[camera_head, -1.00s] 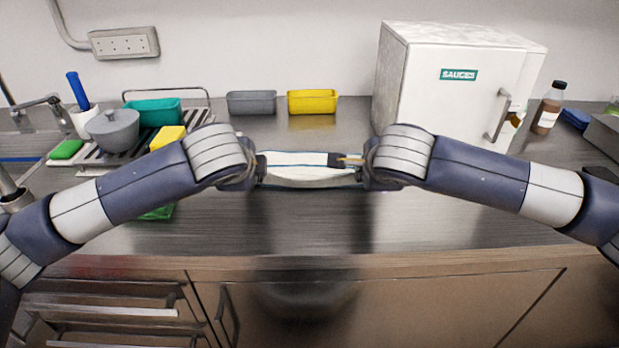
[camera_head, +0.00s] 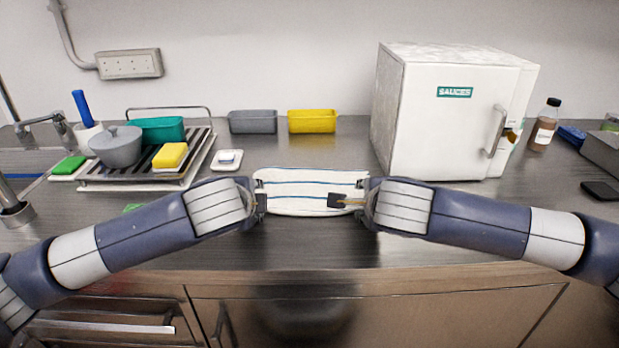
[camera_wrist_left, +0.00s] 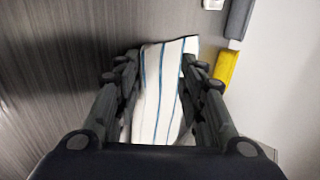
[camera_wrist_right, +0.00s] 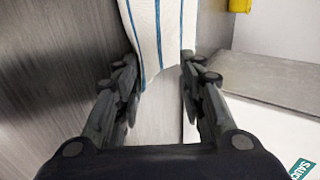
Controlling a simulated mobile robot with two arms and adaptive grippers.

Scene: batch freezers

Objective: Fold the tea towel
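The tea towel (camera_head: 300,178) is white with thin blue stripes. In the head view it spans the gap between my two grippers, spread fairly flat over the steel counter; I cannot tell whether it is folded. My left gripper (camera_head: 262,202) is at its left end, and my right gripper (camera_head: 352,201) is at its right end, with a dark fingertip over the cloth. In the left wrist view the towel (camera_wrist_left: 162,90) lies between parted fingers. Parts of both ends are hidden by the grippers.
A drying rack (camera_head: 130,184) with a grey pot (camera_head: 116,150) and sponge (camera_head: 170,155) stands left. A small white dish (camera_head: 227,159) is behind the left arm. Grey (camera_head: 252,122) and yellow (camera_head: 312,121) bins stand behind. A white sauces cabinet (camera_head: 440,130) stands right.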

